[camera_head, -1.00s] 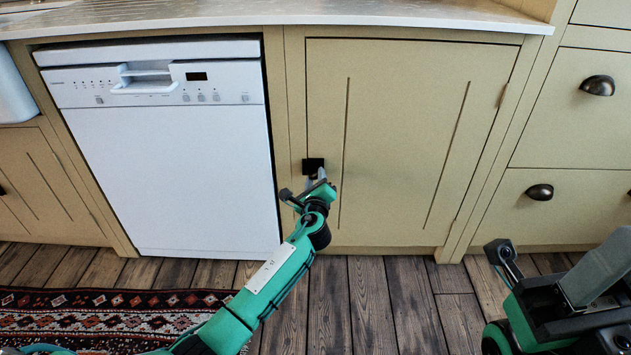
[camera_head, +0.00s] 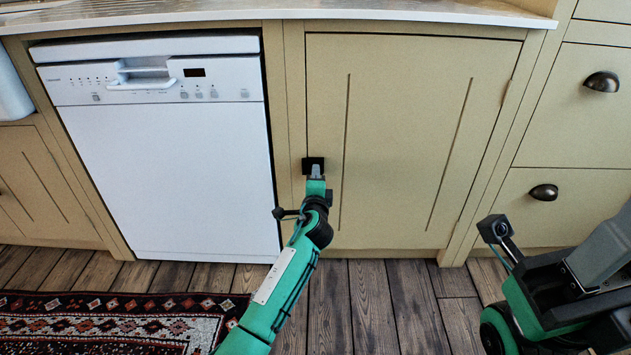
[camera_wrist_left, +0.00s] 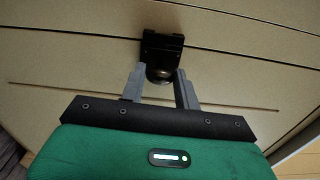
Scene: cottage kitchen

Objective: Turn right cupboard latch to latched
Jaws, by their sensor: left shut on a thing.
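The cupboard latch (camera_head: 313,163) is a small black fitting at the left edge of the closed cream cupboard door (camera_head: 405,140). My left gripper (camera_head: 315,172) is at the latch and covers its lower part in the head view. In the left wrist view, the latch (camera_wrist_left: 161,48) shows a dark plate with a rounded knob. The two grey fingers of my left gripper (camera_wrist_left: 160,88) are shut on the knob, one on each side. My right arm shows at the lower right of the head view, but I cannot make out its fingertips.
A white dishwasher (camera_head: 165,160) stands left of the cupboard. Drawers with dark cup handles (camera_head: 544,192) are to the right. A pale worktop (camera_head: 300,12) runs above. A patterned rug (camera_head: 110,322) lies on the wooden floor (camera_head: 365,300) at the lower left.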

